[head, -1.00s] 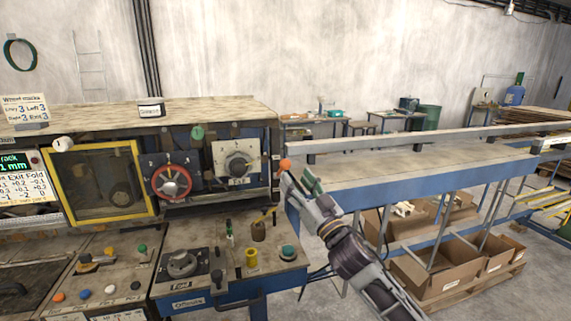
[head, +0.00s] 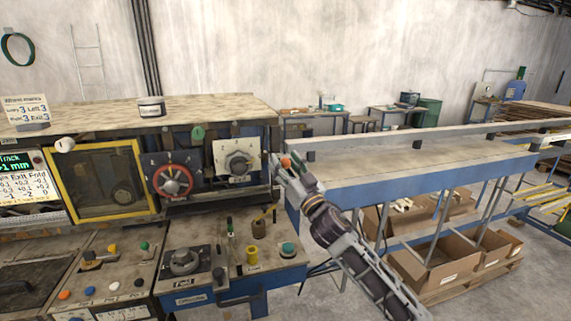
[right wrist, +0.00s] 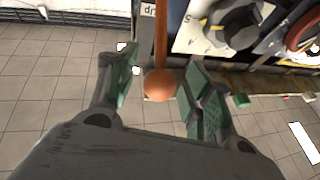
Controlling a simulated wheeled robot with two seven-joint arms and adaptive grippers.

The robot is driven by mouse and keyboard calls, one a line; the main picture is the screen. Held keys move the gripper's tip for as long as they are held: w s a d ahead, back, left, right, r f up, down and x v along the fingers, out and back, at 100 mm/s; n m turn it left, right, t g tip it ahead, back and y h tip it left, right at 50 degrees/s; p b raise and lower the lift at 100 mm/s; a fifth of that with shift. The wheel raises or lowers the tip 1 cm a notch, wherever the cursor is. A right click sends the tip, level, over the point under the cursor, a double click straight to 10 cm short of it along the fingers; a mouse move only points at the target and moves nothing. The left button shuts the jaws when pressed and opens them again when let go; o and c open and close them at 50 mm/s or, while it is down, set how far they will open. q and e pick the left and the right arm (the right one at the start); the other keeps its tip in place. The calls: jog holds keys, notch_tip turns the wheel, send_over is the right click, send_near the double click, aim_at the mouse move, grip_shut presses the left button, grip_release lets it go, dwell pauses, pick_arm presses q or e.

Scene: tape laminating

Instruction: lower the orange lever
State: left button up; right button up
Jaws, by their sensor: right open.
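The orange lever (right wrist: 161,36) has a straight orange shaft and a round orange ball knob. In the head view its knob (head: 286,162) shows at the right end of the machine, just right of the white dial. My right gripper (head: 287,168) is open there, with its fingers around the knob. In the right wrist view the knob lies between the two green-padded fingers (right wrist: 157,72), with gaps on both sides. The shaft is hidden in the head view. My left gripper is not in view.
The machine's panel has a white dial (head: 237,160) and a red handwheel (head: 173,181) left of the gripper. A control desk with a green button (head: 288,249) stands below. A long blue-edged table (head: 420,176) extends right, with cardboard boxes (head: 437,272) under it.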

grip_shut()
dwell(0.3)
dwell(0.4)
